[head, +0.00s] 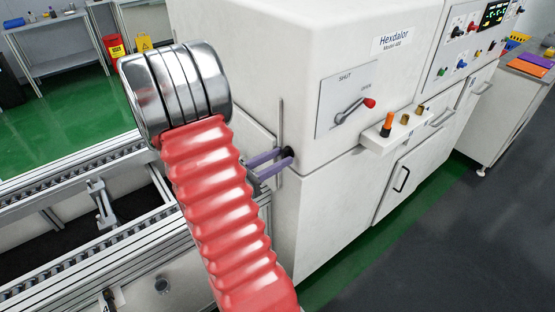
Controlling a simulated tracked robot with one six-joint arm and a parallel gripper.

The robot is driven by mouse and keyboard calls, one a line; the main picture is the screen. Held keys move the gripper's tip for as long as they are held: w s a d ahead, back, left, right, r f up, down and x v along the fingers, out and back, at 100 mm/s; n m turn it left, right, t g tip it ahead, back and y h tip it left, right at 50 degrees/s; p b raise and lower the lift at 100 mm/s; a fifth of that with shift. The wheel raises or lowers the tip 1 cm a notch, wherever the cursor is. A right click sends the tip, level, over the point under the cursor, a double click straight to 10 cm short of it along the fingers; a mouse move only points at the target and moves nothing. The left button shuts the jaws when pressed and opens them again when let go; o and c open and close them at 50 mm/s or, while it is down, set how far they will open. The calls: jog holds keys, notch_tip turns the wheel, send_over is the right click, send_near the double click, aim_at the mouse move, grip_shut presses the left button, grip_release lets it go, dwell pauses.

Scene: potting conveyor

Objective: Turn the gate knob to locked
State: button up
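My arm's red ribbed sleeve and metal end cross the front of the view. Two lavender fingers of my gripper (288,158) stick out to the right from behind the sleeve, with a gap between them. Their tips are at a small black knob (288,152) by the left side of the white Hexdalor machine (260,50). This may be the gate knob; I cannot read its setting or any marking beside it. I cannot tell whether the fingers touch it or grip it. The gripper's body is hidden behind the sleeve.
A red-tipped lever (369,103) sits on a SHUT/OPEN plate on the machine's front. A small shelf (383,142) with orange and brass-coloured pieces juts out beside it. A conveyor (60,225) runs along the left. Dark floor (430,240) is clear at right.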

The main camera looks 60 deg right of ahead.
jog(key=shift+w+a, duration=0.1)
jog(key=v, duration=1.3)
jog(key=shift+a, duration=0.25)
jog(key=shift+w, duration=0.1)
dwell(0.4)
